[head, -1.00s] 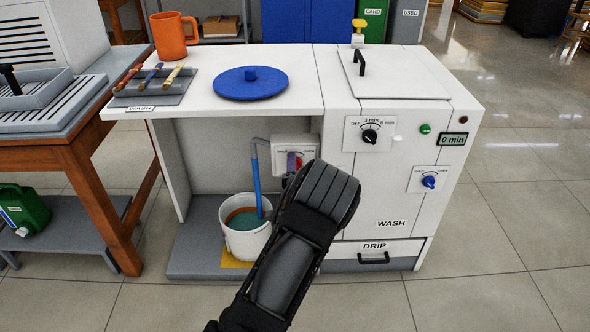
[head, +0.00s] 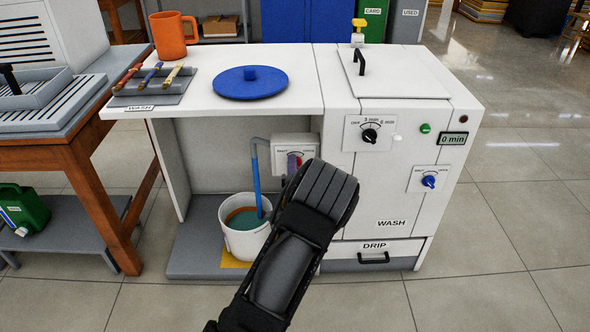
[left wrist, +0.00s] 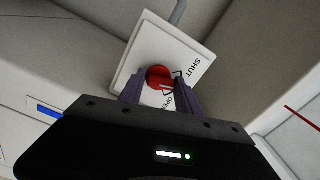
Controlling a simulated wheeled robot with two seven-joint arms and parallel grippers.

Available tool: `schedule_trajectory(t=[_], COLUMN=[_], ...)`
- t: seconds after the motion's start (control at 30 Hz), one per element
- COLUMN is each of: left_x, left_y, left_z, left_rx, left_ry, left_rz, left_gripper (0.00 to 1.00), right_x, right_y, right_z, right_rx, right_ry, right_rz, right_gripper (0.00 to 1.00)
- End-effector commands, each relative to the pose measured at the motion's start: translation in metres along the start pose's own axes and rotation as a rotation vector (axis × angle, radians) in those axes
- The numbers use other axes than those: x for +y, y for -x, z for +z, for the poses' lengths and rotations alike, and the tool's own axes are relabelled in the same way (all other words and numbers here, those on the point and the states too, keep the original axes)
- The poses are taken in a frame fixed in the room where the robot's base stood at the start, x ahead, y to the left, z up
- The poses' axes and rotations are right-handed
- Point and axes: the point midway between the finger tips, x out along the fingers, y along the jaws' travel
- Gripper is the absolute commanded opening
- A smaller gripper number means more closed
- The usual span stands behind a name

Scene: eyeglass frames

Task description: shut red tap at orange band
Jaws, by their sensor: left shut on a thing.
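The red tap (head: 299,160) is a round knob on a white plate (head: 284,141) inside the open bay; it also shows in the left wrist view (left wrist: 158,75). The plate carries the words SHUT and OPEN; I cannot tell exactly where the knob points. My left gripper (head: 294,164) is shut on the red tap, with its purple fingers on either side of it in the left wrist view (left wrist: 160,90). Below, a white bucket (head: 246,243) holds teal liquid (head: 244,220), with an orange band (head: 238,212) on the inner wall above it. My right gripper is out of view.
A blue pipe (head: 259,190) runs down from the tap into the bucket. The worktop (head: 220,90) above carries a blue lid (head: 250,85), an orange mug (head: 172,37) and a tool tray. The WASH cabinet (head: 400,210) stands to the right of the bay.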

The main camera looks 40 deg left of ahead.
Motion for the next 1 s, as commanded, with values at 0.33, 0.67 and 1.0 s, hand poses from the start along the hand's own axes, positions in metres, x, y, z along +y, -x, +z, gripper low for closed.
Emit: schedule_trajectory(t=[0.33, 0.67, 1.0], left_x=[-0.002, -0.002, -0.004], left_y=[-0.002, -0.002, -0.002], left_z=[0.002, 0.004, 0.003], left_rx=[0.000, 0.000, 0.001], left_ry=[0.179, 0.403, 0.508], left_rz=[-0.011, -0.013, -0.014], left_gripper=[0.00, 0.00, 0.00], right_x=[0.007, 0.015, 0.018], right_y=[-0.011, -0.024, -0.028], right_z=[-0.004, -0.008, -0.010], right_rx=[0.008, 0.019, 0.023], right_ry=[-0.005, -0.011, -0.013], right_rz=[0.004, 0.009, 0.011], right_gripper=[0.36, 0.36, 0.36])
